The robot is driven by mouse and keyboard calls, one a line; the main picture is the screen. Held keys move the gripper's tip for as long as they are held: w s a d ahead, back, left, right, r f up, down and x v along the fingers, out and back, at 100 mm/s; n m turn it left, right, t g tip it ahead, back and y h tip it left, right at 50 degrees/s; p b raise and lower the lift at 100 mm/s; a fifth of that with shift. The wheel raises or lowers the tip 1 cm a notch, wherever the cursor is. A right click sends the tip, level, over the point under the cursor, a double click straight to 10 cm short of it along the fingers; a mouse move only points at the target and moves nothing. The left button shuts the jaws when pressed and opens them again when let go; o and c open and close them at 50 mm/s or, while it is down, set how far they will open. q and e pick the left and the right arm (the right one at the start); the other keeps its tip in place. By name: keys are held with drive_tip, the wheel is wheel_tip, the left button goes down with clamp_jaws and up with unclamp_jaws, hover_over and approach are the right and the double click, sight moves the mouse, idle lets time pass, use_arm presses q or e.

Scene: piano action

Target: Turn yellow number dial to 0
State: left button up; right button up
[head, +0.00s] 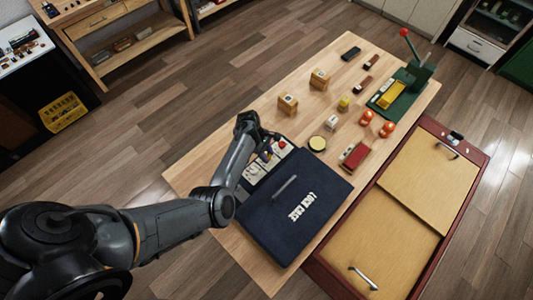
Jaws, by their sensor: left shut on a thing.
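A pale panel (258,172) lies at the upper left edge of the dark blue case (290,215) on the wooden table. It carries small coloured parts, among them a red one (282,144) and a small yellow one that I take for the yellow number dial (266,156). My left gripper (267,143) reaches down over the panel's far end and is shut at the yellow dial. The fingers and arm hide part of the panel. The number on the dial is too small to read. My right gripper is not in view.
A green press (410,85) is at the far end. A red-framed cabinet (420,190) adjoins the table's right side.

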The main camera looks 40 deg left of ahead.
use_arm(q)
drive_tip(key=m+g, duration=0.1)
drive_tip(key=m, duration=0.2)
drive_tip(key=shift+w+a, duration=0.1)
drive_tip(key=shift+w, duration=0.05)
drive_tip(key=m+g, duration=0.1)
drive_tip(key=m, duration=0.1)
drive_tip(key=shift+w+m+b, duration=0.1)
drive_tip(key=shift+m+b, duration=0.2)
drive_tip(key=shift+b, duration=0.05)
drive_tip(key=m, duration=0.2)
drive_tip(key=m+g+b, duration=0.1)
drive_tip(key=m, duration=0.1)
drive_tip(key=shift+w+g+y, duration=0.1)
drive_tip(key=shift+g+y, duration=0.2)
drive_tip(key=shift+y, duration=0.1)
drive_tip(key=shift+m+g+y+b, duration=0.3)
drive_tip(key=shift+m, duration=0.7)
drive_tip(key=shift+d+m, duration=0.2)
drive_tip(key=shift+m, duration=0.1)
drive_tip(key=o, duration=1)
